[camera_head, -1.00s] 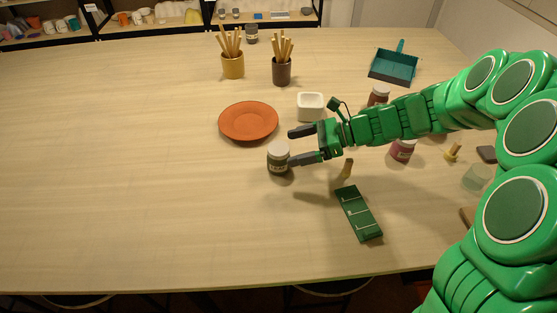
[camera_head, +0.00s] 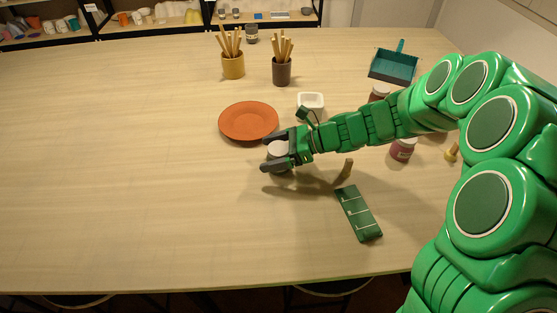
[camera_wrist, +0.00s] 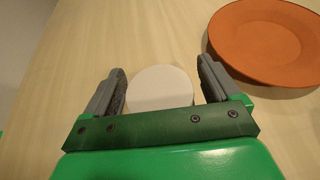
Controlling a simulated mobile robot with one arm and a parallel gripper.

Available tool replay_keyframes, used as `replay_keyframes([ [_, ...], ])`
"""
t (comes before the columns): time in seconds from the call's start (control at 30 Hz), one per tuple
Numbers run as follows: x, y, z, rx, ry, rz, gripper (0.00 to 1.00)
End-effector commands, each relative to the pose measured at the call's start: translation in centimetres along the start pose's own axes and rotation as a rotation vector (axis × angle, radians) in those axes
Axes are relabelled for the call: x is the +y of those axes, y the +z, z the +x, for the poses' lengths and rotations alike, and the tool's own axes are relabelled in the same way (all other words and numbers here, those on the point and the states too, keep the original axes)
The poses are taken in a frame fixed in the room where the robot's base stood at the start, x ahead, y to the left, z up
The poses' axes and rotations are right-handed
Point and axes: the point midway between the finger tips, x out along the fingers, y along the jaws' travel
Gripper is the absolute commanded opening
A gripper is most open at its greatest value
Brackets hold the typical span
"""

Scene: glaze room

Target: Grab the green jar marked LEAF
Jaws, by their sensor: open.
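A jar with a white lid (camera_head: 279,149) stands upright on the table, between the two fingers of my gripper (camera_head: 277,151). In the wrist view the round white lid (camera_wrist: 160,87) shows between the open fingers, with a small gap on each side. My gripper's fingers also show in the wrist view (camera_wrist: 161,85). The jar's body and label are hidden by the gripper now; a second ago the body looked dark greenish, its label too small to read.
An orange plate (camera_head: 249,121) lies just behind the gripper. A white square dish (camera_head: 311,102) stands behind my arm. A green notched board (camera_head: 358,213) lies in front. A pinkish-red jar (camera_head: 403,149) stands to the right. The table's left half is clear.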

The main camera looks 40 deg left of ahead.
Motion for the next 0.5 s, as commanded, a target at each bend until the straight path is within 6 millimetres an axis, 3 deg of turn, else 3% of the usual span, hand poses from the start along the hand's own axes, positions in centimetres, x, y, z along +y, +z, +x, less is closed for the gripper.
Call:
replay_keyframes([
  [0.07, 0.0, -0.01, -0.01, 0.0, 0.0, 0.0, 0.82],
  [0.43, 0.0, -0.01, -0.03, 0.0, 0.0, 0.0, 0.25],
  [0.5, -0.01, 0.01, -0.03, 0.0, 0.0, 0.0, 0.21],
])
